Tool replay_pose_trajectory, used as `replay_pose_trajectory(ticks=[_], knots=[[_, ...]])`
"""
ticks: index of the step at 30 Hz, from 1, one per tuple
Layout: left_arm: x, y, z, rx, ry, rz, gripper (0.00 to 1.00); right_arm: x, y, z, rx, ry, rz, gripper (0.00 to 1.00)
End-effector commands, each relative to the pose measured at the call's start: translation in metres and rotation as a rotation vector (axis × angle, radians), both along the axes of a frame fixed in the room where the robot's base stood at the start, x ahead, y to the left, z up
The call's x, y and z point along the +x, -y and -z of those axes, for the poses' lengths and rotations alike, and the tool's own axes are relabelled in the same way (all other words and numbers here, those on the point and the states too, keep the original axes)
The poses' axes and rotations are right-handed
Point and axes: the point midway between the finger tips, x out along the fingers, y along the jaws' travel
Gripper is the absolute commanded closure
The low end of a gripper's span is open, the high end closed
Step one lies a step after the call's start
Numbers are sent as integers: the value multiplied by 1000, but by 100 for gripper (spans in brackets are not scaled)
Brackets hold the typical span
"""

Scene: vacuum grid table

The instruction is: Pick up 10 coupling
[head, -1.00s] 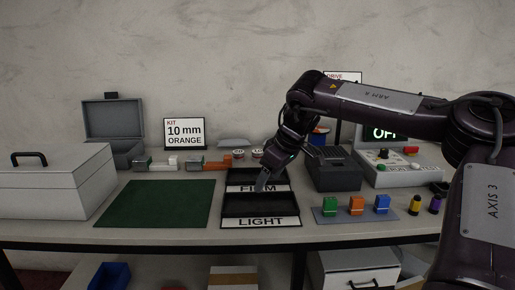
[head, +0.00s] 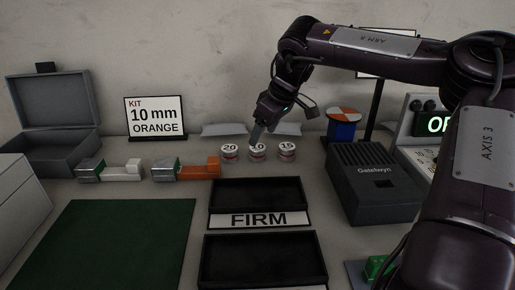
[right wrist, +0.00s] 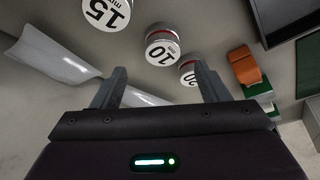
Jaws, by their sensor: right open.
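Three round white couplings with red bands stand in a row on the table. The middle one is the 10 coupling (head: 258,154), its number partly hidden by my gripper in the head view. In the right wrist view the 10 coupling (right wrist: 162,48) shows its label plainly, just beyond the gap between the fingers. The 20 coupling (head: 230,152) is left of it and the 15 coupling (head: 287,152) right of it. My right gripper (head: 256,137) is open and empty, pointing down over the 10 coupling. It also shows in the right wrist view (right wrist: 160,80). My left gripper is not in view.
Trays marked FIRM (head: 260,194) and unmarked in view (head: 264,262) lie in front. A kit sign (head: 156,118) reads 10 mm ORANGE. Two clamp-like pieces, one white (head: 124,173) and one orange (head: 200,171), lie left. A dark Gatelwyn box (head: 376,185) stands right.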

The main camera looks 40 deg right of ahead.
Motion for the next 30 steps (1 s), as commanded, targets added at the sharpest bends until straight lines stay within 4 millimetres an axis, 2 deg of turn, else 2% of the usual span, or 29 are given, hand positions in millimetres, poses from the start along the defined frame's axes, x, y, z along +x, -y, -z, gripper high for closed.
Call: replay_pose_trajectory(ticks=[12,22,30], knots=[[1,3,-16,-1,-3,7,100,18,-6,54,0,-3,-1,32],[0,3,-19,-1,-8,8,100,22,-7,60,-1,1,-1,32],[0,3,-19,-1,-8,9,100,22,-7,60,0,0,-1,67]])
